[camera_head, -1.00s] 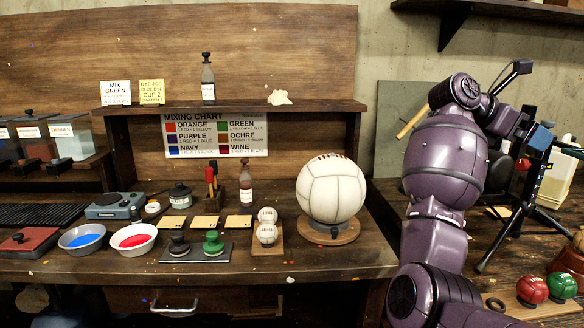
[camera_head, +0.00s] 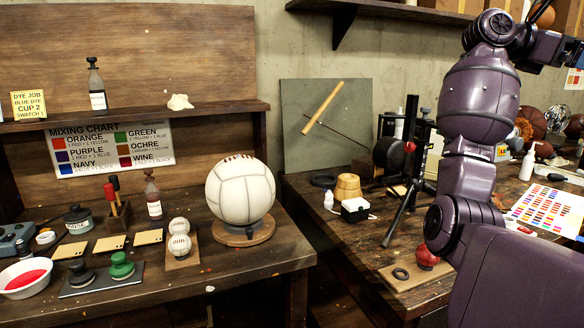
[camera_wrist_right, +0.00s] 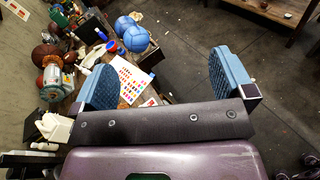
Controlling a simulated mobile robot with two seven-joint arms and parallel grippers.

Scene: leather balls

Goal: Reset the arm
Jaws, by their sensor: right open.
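My right arm (camera_head: 478,110) stands raised on the right side of the head view. Its gripper end reaches the top right edge there, mostly cut off or hidden. In the right wrist view my right gripper (camera_wrist_right: 168,82) is open, with its two blue padded fingers wide apart. Nothing is between the fingertips; dark floor and part of a cluttered table show beyond them. My left gripper is in neither current view.
A white ball (camera_head: 240,192) sits on a wooden stand on the left bench. The right bench holds a black stand (camera_head: 399,150), a red ball (camera_head: 427,254) and a colour sheet (camera_head: 548,208). Blue balls (camera_wrist_right: 134,39) show in the wrist view. Open floor (camera_wrist_right: 200,30) lies beyond the gripper.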

